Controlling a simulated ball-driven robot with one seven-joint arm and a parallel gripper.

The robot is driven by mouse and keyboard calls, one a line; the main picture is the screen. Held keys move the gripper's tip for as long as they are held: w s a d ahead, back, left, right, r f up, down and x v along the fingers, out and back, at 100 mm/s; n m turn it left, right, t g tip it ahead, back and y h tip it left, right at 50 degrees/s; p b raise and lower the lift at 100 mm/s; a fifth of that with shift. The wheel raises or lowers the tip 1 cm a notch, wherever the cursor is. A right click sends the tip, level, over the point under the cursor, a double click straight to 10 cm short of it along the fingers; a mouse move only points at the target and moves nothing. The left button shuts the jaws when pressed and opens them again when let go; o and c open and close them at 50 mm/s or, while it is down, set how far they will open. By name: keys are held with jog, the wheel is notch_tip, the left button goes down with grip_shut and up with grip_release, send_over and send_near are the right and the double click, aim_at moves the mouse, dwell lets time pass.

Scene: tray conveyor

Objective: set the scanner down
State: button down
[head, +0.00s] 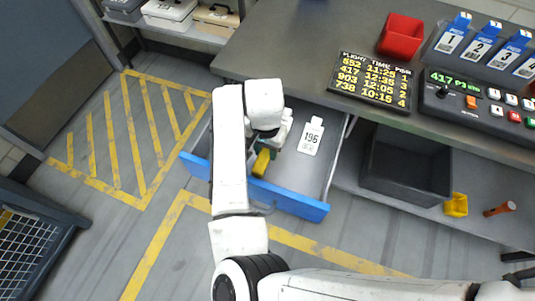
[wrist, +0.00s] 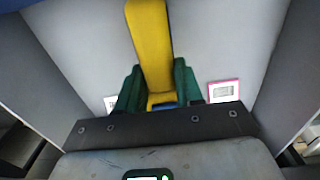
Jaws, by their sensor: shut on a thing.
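The yellow scanner (head: 262,162) shows partly behind my arm in the head view, over the open blue-fronted drawer (head: 290,200). In the wrist view the scanner (wrist: 150,45) stretches away from my gripper, with a bit of blue at its near end. My gripper (wrist: 158,88) has green fingers, one on each side of the scanner, shut on it. In the head view my arm hides most of the gripper. I cannot tell whether the scanner touches the drawer floor.
A white tag marked 196 (head: 311,137) lies in the drawer, right of my gripper. The counter (head: 300,50) above carries a flight board (head: 372,81), a red bin (head: 401,36) and a control panel (head: 478,102). A dark grey bin (head: 405,167) stands on the shelf to the right.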

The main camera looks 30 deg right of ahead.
aim_at(266, 157)
jog(key=shift+f, duration=2.15)
jog(key=shift+f, duration=0.15)
jog(key=c, duration=0.7)
grip_release()
jog(key=shift+c, duration=0.2)
notch_tip(266, 157, up, 12)
jog(key=shift+r, duration=0.15)
